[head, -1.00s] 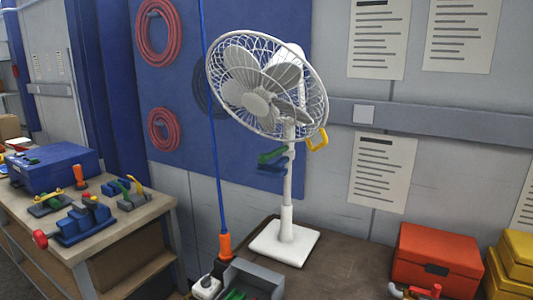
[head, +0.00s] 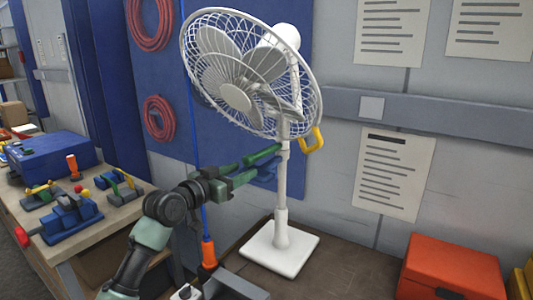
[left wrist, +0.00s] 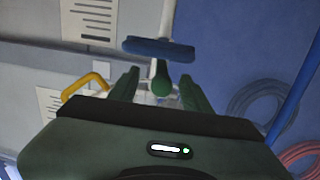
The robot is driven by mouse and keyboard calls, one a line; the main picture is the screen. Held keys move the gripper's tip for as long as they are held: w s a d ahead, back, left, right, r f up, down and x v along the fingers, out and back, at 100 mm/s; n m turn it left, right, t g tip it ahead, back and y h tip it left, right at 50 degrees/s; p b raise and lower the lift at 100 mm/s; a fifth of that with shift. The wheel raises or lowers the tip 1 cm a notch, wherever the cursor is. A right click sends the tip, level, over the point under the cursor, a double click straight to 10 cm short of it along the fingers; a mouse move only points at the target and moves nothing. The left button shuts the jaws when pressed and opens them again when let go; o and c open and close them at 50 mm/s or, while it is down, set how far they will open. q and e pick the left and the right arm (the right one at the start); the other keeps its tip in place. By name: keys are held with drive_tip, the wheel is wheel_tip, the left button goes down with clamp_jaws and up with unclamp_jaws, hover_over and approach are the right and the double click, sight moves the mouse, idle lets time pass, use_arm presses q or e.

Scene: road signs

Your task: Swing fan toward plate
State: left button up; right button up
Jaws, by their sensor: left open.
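The white fan (head: 240,75) stands upright on a square white base, its caged head facing left and toward me. A green handle (left wrist: 161,78) and a blue handle (head: 266,171) stick out from its pole, and a yellow loop handle (head: 314,140) is on the pole's right. My left gripper (head: 262,157) is open at the green handle. In the left wrist view its fingers lie on either side of that handle; I cannot tell whether they touch it. A small pale square plate (head: 372,107) is on the grey wall rail to the right. My right gripper is out of view.
A red box (head: 452,268) sits on the brown table (head: 335,270) at right. A blue cord with an orange end (head: 208,254) hangs beside my left arm. A workbench (head: 125,213) with tools and a blue box (head: 50,158) is at left.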

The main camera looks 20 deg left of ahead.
sight(254, 155)
use_arm(q)
drive_tip(key=shift+w+a+r, duration=0.15)
drive_tip(key=shift+r, duration=0.3)
drive_tip(key=shift+w+a+r, duration=0.15)
drive_tip(key=shift+r, duration=0.25)
drive_tip(key=shift+w+r+p, duration=0.1)
drive_tip(key=shift+r+p, duration=0.2)
drive_tip(key=shift+p, duration=0.1)
drive_tip(key=p+x, duration=0.2)
drive_tip(key=x, duration=0.1)
drive_tip(key=shift+w+d+r, duration=0.15)
drive_tip(key=shift+r, duration=0.05)
drive_tip(key=shift+f+x, duration=0.2)
drive_tip(key=shift+x, duration=1)
drive_tip(key=shift+w+f+p, duration=0.1)
drive_tip(key=shift+w+p, duration=0.2)
clamp_jaws()
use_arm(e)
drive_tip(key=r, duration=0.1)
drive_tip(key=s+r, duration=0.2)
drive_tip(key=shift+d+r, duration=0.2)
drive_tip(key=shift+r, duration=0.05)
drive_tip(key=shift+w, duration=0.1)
